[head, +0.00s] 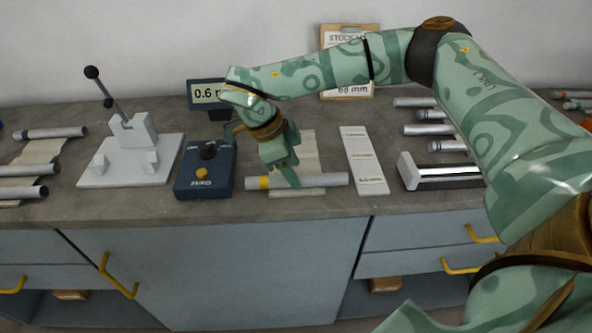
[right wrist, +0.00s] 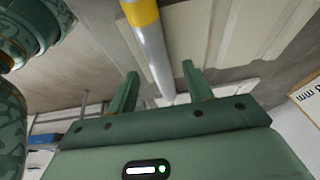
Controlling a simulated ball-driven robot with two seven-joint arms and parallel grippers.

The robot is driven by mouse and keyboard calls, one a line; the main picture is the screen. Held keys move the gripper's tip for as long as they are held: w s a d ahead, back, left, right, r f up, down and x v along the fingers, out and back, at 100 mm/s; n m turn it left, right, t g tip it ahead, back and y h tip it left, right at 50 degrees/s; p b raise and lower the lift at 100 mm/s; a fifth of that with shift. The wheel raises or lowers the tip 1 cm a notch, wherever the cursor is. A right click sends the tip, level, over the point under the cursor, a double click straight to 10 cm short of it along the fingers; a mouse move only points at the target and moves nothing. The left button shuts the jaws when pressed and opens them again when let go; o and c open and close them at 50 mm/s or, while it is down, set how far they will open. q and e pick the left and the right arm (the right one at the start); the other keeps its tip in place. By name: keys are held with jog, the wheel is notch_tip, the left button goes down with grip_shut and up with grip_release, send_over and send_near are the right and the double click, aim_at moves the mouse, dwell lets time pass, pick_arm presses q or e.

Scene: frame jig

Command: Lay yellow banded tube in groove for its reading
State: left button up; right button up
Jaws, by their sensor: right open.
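The yellow banded tube (head: 320,181) is a grey cylinder with a yellow band near its left end. It lies across the front of a pale ribbed mat (head: 308,150) on the counter. My right gripper (head: 290,180) is open at the tube, left of its middle. In the right wrist view the tube (right wrist: 152,50) runs lengthwise between the two open fingers (right wrist: 162,85); I cannot tell whether they touch it. A white jig (head: 130,172) with small notched blocks and a ball-ended lever stands at left. My left gripper is not in view.
A blue box (head: 205,178) with a knob and yellow ZERO button stands left of the tube. A display (head: 207,94) reads 0.6, partly hidden. A white strip (head: 365,160), a slotted holder (head: 440,175) and several grey tubes (head: 428,130) lie to the right.

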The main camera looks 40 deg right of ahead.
jog(key=p+v, duration=0.3)
jog(key=v, duration=1.1)
jog(key=shift+a+r, duration=0.1)
